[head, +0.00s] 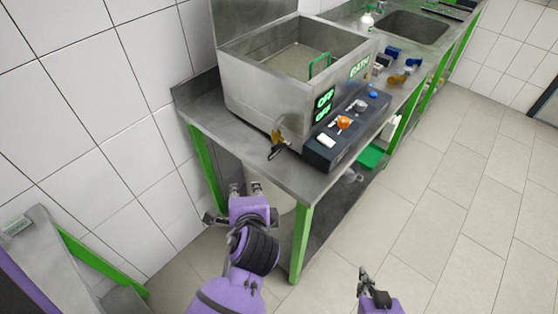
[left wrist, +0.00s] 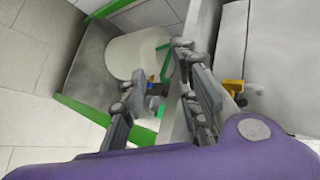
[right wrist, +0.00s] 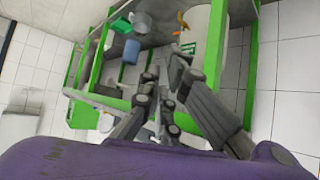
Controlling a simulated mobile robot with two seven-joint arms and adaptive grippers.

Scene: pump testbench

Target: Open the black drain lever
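In the left wrist view the yellow brass valve (left wrist: 235,87) shows right of the fingers; the lever is hard to make out there. My left gripper (head: 245,188) is open and empty, in front of the bench edge, below and left of the lever and apart from it. My right gripper (head: 364,270) is low over the floor, far right of the lever. Its fingers look apart and empty in the right wrist view (right wrist: 164,70).
A black control box (head: 345,130) with an orange knob stands before the bath. A white bucket (left wrist: 135,55) stands under the bench, behind my left gripper in the head view. Green bench legs (head: 301,240) are close to the arms. The floor (head: 450,200) at right is clear.

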